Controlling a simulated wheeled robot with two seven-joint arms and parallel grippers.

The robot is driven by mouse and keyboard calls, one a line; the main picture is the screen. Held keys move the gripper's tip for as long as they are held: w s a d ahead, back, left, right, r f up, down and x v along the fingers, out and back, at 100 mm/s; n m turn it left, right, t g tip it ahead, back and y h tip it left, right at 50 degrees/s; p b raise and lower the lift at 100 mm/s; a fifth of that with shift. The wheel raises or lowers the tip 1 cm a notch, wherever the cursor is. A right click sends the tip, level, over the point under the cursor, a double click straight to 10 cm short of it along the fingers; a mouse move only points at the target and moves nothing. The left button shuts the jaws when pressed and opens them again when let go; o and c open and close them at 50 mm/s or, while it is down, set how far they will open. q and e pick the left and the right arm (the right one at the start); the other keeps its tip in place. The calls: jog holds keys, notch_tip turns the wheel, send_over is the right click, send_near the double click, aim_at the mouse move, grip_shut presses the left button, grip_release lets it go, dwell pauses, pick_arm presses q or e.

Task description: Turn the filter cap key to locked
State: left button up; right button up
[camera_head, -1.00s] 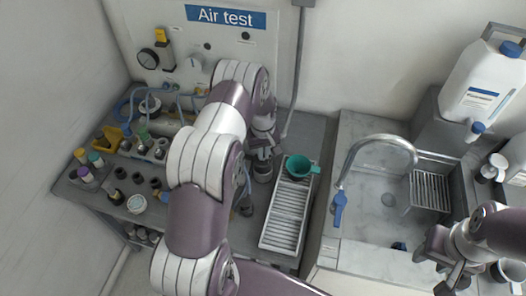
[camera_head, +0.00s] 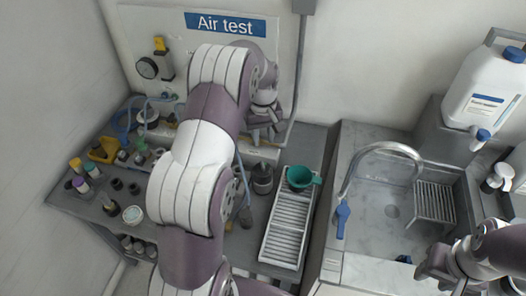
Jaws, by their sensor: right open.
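I cannot make out the filter cap key for certain; my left arm covers much of the bench and the lower Air test panel (camera_head: 177,27). My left gripper (camera_head: 268,136) is near the wall at the back of the bench, above a dark cylindrical jar (camera_head: 262,180) and apart from it. Its fingertips are small and dark, so I cannot tell whether it is open or shut. My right gripper (camera_head: 446,287) is open at the lower right, in front of the sink, with nothing seen in it.
A white rack (camera_head: 287,232) with a green funnel (camera_head: 301,178) stands right of the jar. Bottles, dark cups and a yellow holder (camera_head: 104,150) crowd the bench's left. A gauge (camera_head: 147,68) is on the wall. The sink (camera_head: 385,205) and tap stand right, with a white canister (camera_head: 482,90) behind.

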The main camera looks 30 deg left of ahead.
aim_at(263, 164)
pick_arm(q)
jog(key=shift+r, duration=0.3)
jog(key=f, duration=1.2)
jog(key=shift+w+a+f, duration=0.2)
jog(key=shift+f, duration=0.1)
jog(key=shift+d, duration=0.1)
